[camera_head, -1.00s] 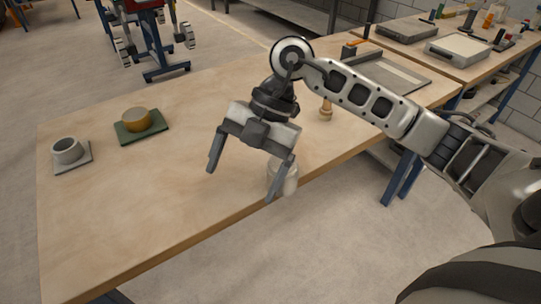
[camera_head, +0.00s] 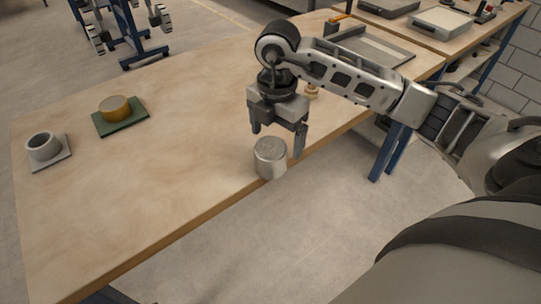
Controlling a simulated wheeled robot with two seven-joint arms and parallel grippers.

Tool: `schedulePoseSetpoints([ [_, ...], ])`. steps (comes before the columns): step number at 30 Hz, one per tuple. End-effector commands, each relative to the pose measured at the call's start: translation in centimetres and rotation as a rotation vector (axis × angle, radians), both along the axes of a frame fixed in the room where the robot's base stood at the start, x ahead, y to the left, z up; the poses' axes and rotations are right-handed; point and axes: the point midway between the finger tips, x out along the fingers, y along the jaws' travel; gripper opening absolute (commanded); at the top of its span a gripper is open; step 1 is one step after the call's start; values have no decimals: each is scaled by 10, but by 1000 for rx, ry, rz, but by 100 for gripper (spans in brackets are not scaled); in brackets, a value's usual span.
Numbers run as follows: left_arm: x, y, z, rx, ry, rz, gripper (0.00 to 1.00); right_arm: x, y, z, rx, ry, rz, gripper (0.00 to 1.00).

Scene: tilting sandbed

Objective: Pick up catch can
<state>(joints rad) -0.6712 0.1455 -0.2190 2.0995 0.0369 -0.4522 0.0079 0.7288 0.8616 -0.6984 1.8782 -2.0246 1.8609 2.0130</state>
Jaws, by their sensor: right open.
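The catch can, a short silver metal cylinder (camera_head: 270,160), stands upright at the front edge of the wooden table. My right gripper (camera_head: 278,142) points down just behind and above the can, with its fingers apart and nothing between them. The right-hand finger shows beside the can's upper right side. I cannot tell whether it touches the can. My left gripper is not in view.
A grey cup on a grey square plate (camera_head: 63,163) and an amber round block (camera_head: 115,108) on a green pad (camera_head: 132,126) sit at the left. A small wooden piece (camera_head: 312,92) and a grey tray (camera_head: 385,52) lie behind my gripper. The table's middle is clear.

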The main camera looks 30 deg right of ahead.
Motion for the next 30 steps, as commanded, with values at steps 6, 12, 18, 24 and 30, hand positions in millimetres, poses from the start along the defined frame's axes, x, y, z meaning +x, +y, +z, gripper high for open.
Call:
schedulePoseSetpoints([
  [6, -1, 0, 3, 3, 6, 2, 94, 2, 14, -27, 3, 5, 2, 90],
  [12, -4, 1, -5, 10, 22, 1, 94, 2, 14, -50, 0, 2, 1, 90],
  [18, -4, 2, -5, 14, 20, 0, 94, 3, 14, -52, 1, 0, 1, 90],
  [24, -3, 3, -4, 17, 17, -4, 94, 3, 14, -51, 1, 0, 1, 48],
  [30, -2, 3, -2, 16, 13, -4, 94, 3, 14, -50, 1, -1, 1, 33],
])
